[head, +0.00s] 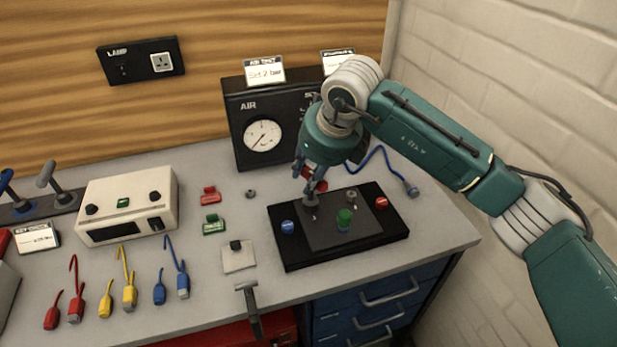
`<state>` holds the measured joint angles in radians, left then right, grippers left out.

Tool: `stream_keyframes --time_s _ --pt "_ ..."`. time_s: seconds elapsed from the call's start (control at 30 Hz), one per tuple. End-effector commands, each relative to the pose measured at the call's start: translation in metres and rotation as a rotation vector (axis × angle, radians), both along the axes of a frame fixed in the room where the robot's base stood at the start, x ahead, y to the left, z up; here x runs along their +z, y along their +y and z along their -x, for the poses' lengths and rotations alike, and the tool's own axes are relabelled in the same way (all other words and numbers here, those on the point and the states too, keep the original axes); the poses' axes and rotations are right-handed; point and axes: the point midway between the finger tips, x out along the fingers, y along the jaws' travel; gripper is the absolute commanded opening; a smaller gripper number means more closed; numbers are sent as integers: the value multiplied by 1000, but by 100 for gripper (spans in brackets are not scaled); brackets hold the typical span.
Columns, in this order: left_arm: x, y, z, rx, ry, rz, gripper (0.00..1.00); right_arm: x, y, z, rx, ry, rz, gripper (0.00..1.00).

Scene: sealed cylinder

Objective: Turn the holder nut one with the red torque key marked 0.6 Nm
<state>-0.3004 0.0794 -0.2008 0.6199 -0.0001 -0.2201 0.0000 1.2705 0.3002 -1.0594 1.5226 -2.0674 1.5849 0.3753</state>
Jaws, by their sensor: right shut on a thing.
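My right gripper (311,178) comes down from the upper right and is shut on a red torque key (320,186). Only parts of the key show between the fingers, and its 0.6 Nm mark cannot be read. The key is over the left back part of a black holder plate (292,257). A grey metal piece (311,201) is right below the gripper; I cannot tell whether the key is seated on it. Another grey nut-like piece (351,196) stands to its right. No nut number is readable. My left gripper is not in view.
The plate also carries a green cylinder (344,217), a blue knob (287,228) and a red knob (381,203). The AIR gauge box (241,150) stands close behind. Several coloured leads, a white meter (130,198) and a key rack (67,203) are at left.

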Motion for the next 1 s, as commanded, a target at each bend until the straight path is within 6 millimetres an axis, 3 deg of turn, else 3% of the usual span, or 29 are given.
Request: stream_keyframes --time_s 0.3,0.73,1.0 --pt "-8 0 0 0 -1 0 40 -1 -1 0 -135 2 4 0" --pt "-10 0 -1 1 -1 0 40 -2 -2 1 -160 4 6 0" --pt "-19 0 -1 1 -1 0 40 -3 -2 1 -291 4 7 0"
